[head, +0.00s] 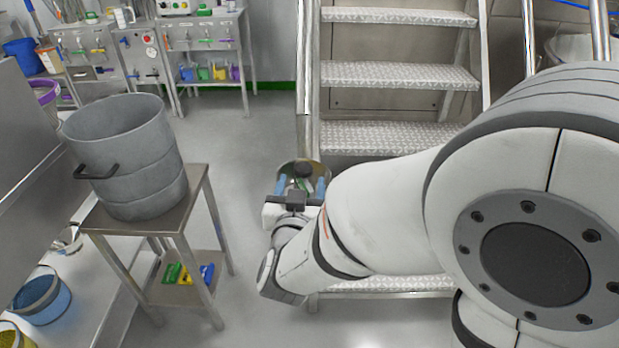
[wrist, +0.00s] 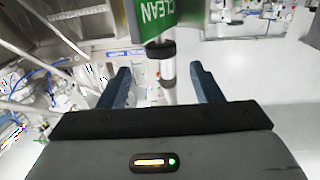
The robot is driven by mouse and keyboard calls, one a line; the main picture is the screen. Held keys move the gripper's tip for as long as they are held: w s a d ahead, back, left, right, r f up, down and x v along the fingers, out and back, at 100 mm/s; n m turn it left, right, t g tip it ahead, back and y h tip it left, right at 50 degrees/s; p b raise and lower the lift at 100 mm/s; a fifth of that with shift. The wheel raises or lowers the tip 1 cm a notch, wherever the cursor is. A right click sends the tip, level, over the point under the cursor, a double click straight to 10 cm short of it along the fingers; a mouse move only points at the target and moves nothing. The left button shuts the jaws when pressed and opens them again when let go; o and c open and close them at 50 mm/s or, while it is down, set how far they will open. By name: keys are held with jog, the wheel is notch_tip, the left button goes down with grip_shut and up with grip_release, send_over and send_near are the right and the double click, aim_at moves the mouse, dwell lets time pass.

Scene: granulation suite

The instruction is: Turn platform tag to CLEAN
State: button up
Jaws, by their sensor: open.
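The platform tag (wrist: 155,14) is a green plate with white CLEAN lettering, at the top of the wrist view and cut off by its edge. A dark collar (wrist: 160,50) on a pale post sits just below the tag in the wrist view. My gripper (wrist: 160,72) is open, with its two blue fingers apart on either side of the post in the picture. I cannot tell whether they touch anything. In the head view my gripper (head: 301,187) is in front of the stairs, with a small green patch and a dark round part between its fingers.
Metal stairs (head: 395,76) with a handrail (head: 304,60) rise behind my gripper. A steel stand (head: 190,182) with a large grey drum (head: 125,150) is to the left. Grey floor (head: 235,130) lies clear between the drum stand and the stairs. Steel carts (head: 205,45) stand at the back left.

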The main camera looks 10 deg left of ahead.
aim_at(302, 174)
jog(key=shift+s+a+f, duration=0.2)
jog(key=shift+s+f, duration=0.1)
jog(key=shift+f, duration=0.15)
jog(key=shift+t, duration=0.3)
jog(key=w, duration=0.5)
jog(key=w+a+b, duration=0.1)
jog(key=w, duration=0.1)
jog(key=shift+w+r, duration=0.15)
jog(key=shift+w, duration=0.1)
jog(key=shift+c, duration=0.6)
jog(key=c, duration=0.9)
jog(key=shift+o, duration=0.2)
